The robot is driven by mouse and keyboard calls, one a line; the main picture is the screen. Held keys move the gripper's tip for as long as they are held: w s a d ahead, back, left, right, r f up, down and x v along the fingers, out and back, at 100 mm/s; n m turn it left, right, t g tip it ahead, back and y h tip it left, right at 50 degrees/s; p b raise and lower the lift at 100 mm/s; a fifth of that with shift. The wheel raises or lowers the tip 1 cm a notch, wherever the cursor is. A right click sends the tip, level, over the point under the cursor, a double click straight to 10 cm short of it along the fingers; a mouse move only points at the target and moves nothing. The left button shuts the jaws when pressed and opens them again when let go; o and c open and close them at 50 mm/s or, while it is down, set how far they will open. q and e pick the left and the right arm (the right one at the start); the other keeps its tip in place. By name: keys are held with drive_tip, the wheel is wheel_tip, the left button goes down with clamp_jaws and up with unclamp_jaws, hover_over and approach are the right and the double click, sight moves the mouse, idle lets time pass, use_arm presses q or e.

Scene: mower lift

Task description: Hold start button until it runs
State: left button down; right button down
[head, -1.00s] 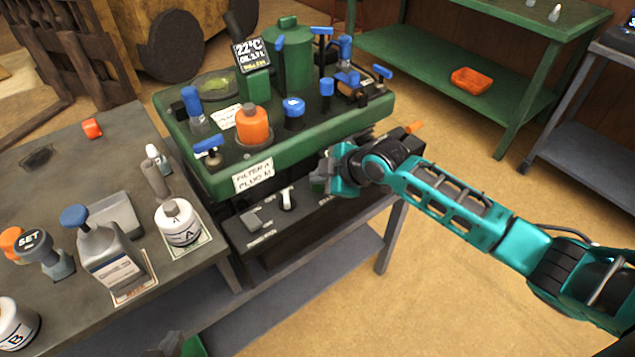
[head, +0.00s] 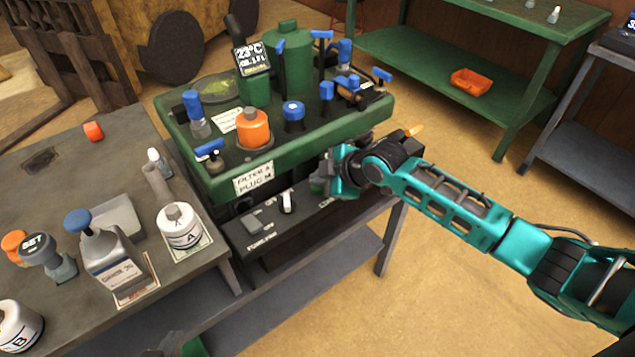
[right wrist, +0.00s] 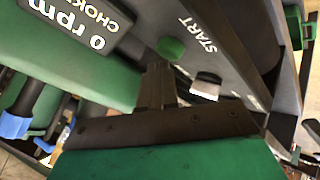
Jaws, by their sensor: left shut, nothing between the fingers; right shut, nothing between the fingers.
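The green start button (right wrist: 172,47) sits beside the START label on the dark panel in the right wrist view. My right gripper (right wrist: 158,68) is shut and empty, its fingertips close to the button; I cannot tell whether they touch. In the head view my right gripper (head: 322,180) is at the right end of the control panel (head: 255,235), hiding the button. My left gripper (head: 170,343) shows only partly at the bottom edge, shut and away from the machine.
A green tray (head: 215,180) with blue-handled fittings and an orange cap (head: 252,128) stands above the panel. A grey bench (head: 110,160) with bottles is at left. A black-and-white switch (right wrist: 207,85) is near my right fingers.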

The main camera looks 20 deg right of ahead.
sight(320, 189)
drive_tip(key=shift+r+p, duration=0.3)
drive_tip(key=shift+r, duration=0.2)
wheel_tip(320, 189, up, 5)
drive_tip(key=p, duration=0.5)
drive_tip(key=shift+r, duration=0.1)
idle(0.3)
